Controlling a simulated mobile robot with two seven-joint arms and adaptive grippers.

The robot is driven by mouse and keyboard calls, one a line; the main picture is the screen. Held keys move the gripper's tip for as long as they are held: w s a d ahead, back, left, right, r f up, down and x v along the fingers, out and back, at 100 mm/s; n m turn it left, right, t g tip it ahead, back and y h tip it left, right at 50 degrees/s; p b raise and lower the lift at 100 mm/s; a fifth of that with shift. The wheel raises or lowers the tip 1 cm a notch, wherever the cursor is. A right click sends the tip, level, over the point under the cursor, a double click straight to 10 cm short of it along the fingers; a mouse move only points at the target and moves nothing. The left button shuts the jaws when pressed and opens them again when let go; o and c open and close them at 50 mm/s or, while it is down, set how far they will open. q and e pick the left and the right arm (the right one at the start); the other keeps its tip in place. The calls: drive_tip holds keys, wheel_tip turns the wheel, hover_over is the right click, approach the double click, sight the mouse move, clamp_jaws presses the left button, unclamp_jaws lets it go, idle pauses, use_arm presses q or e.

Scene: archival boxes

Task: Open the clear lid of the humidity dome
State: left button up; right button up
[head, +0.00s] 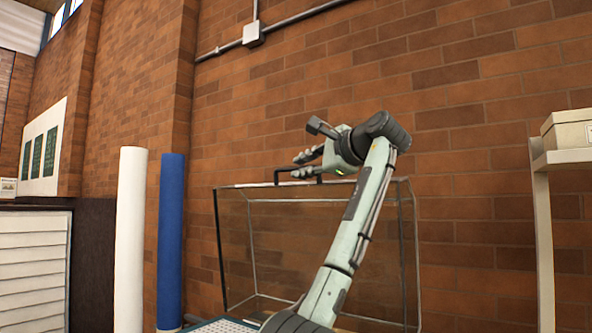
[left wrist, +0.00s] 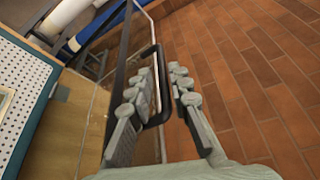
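The humidity dome (head: 218,240) is a clear box with thin dark and pale edges, standing against the brick wall in the head view. Its clear top edge (head: 240,186) looks level, and the lid is hard to tell from the clear walls. A black loop handle (head: 278,176) stands at the top edge. It also shows large in the left wrist view (left wrist: 135,60). My left gripper (head: 306,163) is at this handle, its fingers apart. In the left wrist view the fingers (left wrist: 163,78) lie on either side of one handle bar, with no clear grip on it. My right gripper is not in view.
A white roll (head: 130,240) and a blue roll (head: 171,240) stand left of the dome. A shelf (head: 562,157) with a cream box (head: 568,132) stands at the right. A perforated white surface (left wrist: 22,85) with a blue edge lies at the left in the wrist view.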

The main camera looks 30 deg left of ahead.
use_arm(q)
drive_tip(key=v, duration=0.9)
drive_tip(key=shift+a, duration=0.1)
drive_tip(key=shift+f, duration=0.1)
